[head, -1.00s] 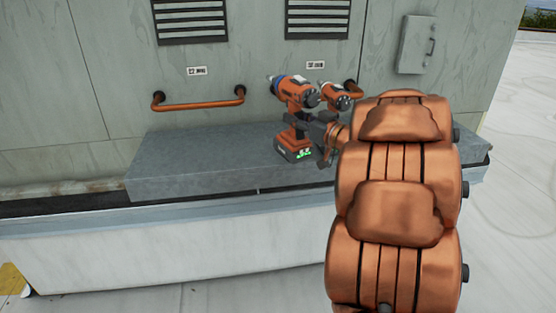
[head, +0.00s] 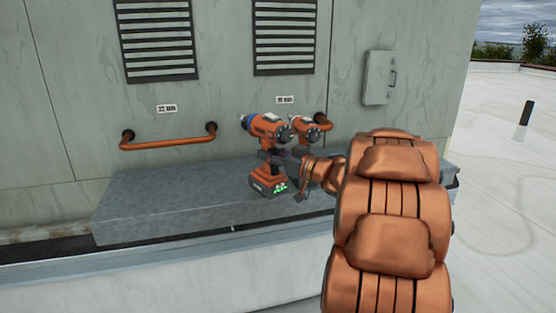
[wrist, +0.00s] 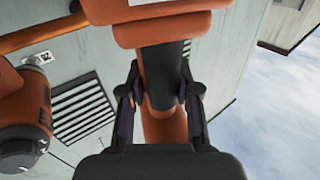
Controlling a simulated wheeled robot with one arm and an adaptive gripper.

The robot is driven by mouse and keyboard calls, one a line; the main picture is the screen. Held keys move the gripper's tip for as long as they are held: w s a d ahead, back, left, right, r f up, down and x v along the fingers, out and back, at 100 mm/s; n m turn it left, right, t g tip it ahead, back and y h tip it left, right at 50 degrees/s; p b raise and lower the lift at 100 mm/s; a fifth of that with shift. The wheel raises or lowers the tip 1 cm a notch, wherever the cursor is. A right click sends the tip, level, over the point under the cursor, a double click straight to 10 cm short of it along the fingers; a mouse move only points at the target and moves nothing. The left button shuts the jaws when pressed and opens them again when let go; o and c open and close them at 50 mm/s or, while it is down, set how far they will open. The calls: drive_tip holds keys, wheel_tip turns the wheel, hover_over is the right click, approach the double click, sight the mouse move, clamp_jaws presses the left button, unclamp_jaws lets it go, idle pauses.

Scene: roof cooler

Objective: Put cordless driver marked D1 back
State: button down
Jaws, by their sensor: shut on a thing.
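An orange cordless driver (head: 267,181) with a blue collar is upright at the front of the grey ledge (head: 150,205). My gripper (head: 276,158) reaches in from the right and is shut on its dark handle. In the wrist view, the handle (wrist: 163,75) is between the two fingers (wrist: 160,100). I cannot tell whether its battery base touches the ledge. A second orange driver (head: 304,131) stands behind it, nearer the wall, partly hidden. It also shows at the left of the wrist view (wrist: 22,110). I cannot read a D1 mark on either.
Two orange rails (head: 168,142) are on the wall, the right one (head: 322,122) partly behind the second driver. Small labels (head: 167,108) and vents (head: 157,40) are above. A grey box (head: 377,78) is on the wall at right. The ledge's left part is clear.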

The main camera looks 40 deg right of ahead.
drive_tip(key=w+f, duration=0.4)
drive_tip(key=w, duration=0.5)
drive_tip(key=shift+w, duration=0.2)
drive_tip(key=shift+f, duration=0.15)
drive_tip(key=c, duration=0.8)
unclamp_jaws()
drive_tip(key=shift+f, duration=0.15)
drive_tip(key=v, duration=1.2)
